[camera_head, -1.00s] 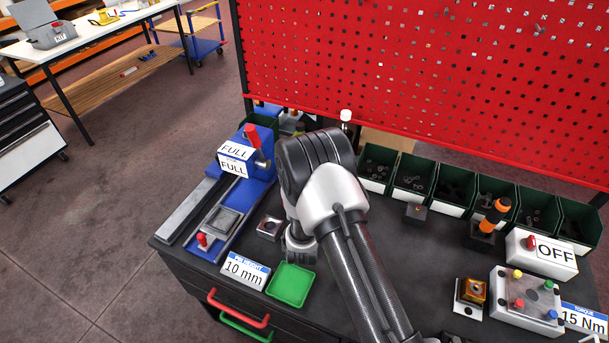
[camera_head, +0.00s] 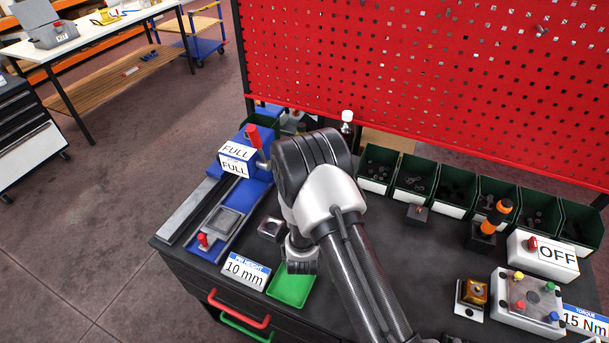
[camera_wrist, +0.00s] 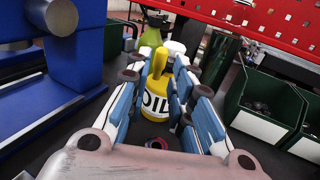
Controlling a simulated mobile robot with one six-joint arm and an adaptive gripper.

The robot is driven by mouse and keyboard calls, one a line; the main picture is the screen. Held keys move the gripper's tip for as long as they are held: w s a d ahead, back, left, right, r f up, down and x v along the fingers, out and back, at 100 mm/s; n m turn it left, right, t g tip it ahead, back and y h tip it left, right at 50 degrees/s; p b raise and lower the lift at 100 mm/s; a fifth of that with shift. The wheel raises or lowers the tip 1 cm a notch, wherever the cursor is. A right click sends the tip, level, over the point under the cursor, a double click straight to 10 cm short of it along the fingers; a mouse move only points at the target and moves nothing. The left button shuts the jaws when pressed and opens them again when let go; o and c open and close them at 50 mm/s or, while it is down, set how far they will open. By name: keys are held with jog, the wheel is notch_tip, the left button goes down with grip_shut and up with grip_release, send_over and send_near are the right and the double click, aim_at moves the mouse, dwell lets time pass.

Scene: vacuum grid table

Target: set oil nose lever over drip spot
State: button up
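A yellow oil bottle (camera_wrist: 156,92) with a white label reading "OIL" and a yellow upper part stands in the middle of the wrist view. My gripper (camera_wrist: 166,98) is open, its blue-padded fingers to the left and right of the bottle in that picture. I cannot tell whether the bottle is between the pads or beyond them. A small dark round thing with a red rim (camera_wrist: 157,143) shows low between the fingers; I cannot tell what it is. In the head view my arm hides the fingers and the oil bottle. No drip spot can be made out for certain.
A blue press fixture (camera_head: 235,205) stands left on the dark table. A green tray (camera_head: 291,290) lies by my arm. Green bins (camera_head: 456,190) line the back under the red pegboard (camera_head: 430,80). A white-capped bottle (camera_head: 347,118) stands behind my arm.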

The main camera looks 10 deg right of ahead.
jog(key=s+a, duration=0.1)
jog(key=s, duration=0.8)
jog(key=shift+s+a, duration=0.15)
jog(key=shift+s, duration=0.1)
